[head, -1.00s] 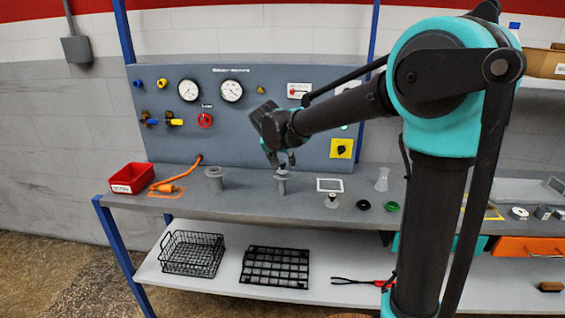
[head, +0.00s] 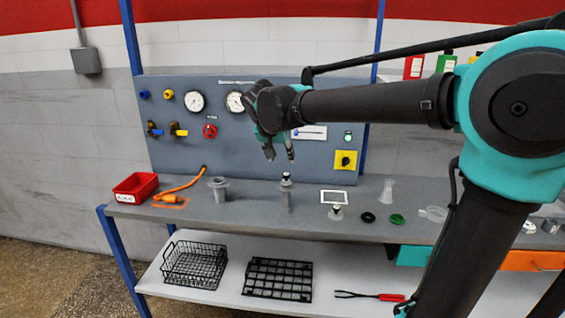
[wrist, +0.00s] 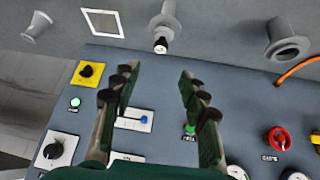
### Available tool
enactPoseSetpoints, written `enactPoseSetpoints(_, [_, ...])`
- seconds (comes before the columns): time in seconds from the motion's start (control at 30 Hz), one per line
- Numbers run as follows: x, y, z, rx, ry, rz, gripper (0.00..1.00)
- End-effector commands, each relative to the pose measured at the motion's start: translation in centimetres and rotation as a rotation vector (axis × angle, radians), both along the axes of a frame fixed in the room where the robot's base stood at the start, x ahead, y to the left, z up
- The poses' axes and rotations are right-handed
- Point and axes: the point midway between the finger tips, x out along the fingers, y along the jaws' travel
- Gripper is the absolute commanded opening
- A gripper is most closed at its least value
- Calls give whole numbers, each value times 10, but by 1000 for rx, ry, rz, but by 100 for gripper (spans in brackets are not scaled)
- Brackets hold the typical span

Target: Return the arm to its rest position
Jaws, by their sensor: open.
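My gripper (head: 278,154) is open and empty, pointing down in front of the blue-grey panel and above the workbench in the head view. In the wrist view its two fingers (wrist: 157,88) stand apart with nothing between them. Below it in the head view, a grey flanged port (head: 287,195) stands on the bench with a small black-and-white piece on top. The gripper is apart from this port. The port also shows in the wrist view (wrist: 165,20), beyond the fingertips.
The panel (head: 175,155) carries gauges, valves and a yellow switch (head: 345,160). On the bench (head: 255,218) stand a red bin (head: 135,186), an orange cable (head: 185,189), another flanged port (head: 220,188), and black (head: 368,217) and green (head: 397,219) rings. Baskets lie on the lower shelf.

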Motion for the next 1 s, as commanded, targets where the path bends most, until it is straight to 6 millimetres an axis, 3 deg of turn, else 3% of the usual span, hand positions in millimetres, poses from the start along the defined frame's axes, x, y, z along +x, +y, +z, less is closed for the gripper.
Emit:
enactPoseSetpoints(0.47, [-3,-6,-1,-1,5,-1,44])
enactPoseSetpoints(0.57, [-6,-32,-18,-6,30,0,44])
enactPoseSetpoints(0.73, [-28,-112,-77,-13,107,18,44])
enactPoseSetpoints(0.87, [-63,-172,-128,-5,163,48,44])
enactPoseSetpoints(1.0, [-112,-224,-179,16,206,84,44])
